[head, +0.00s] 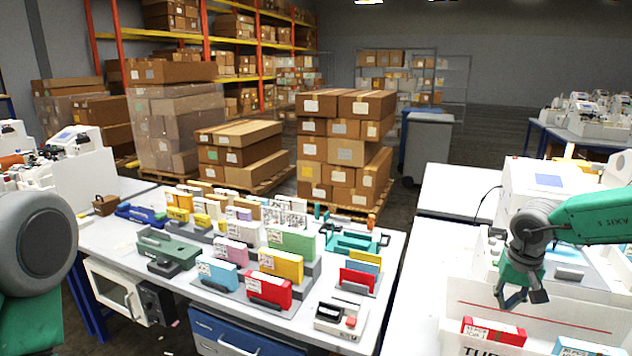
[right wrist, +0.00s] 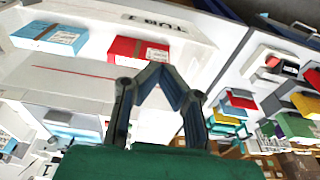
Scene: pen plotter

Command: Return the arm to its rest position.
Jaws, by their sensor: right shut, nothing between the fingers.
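My right arm, green with a dark grey wrist, comes in from the right edge of the head view. Its gripper (head: 522,297) points down over the white plotter machine (head: 590,312), above and a little behind a red box (head: 494,331). In the right wrist view the two fingers of the gripper (right wrist: 156,74) meet at their tips, with nothing between them. The red box (right wrist: 136,52) lies beyond the fingertips, apart from them. Of my left arm only a grey and green link shows at the left edge of the head view; its gripper is out of view.
A blue box (head: 588,347) lies to the right of the red one. A table (head: 222,311) in the middle holds many coloured boxes and a small device (head: 341,317). Stacked cartons (head: 343,150) stand behind it. The white tabletop (head: 410,290) left of the machine is clear.

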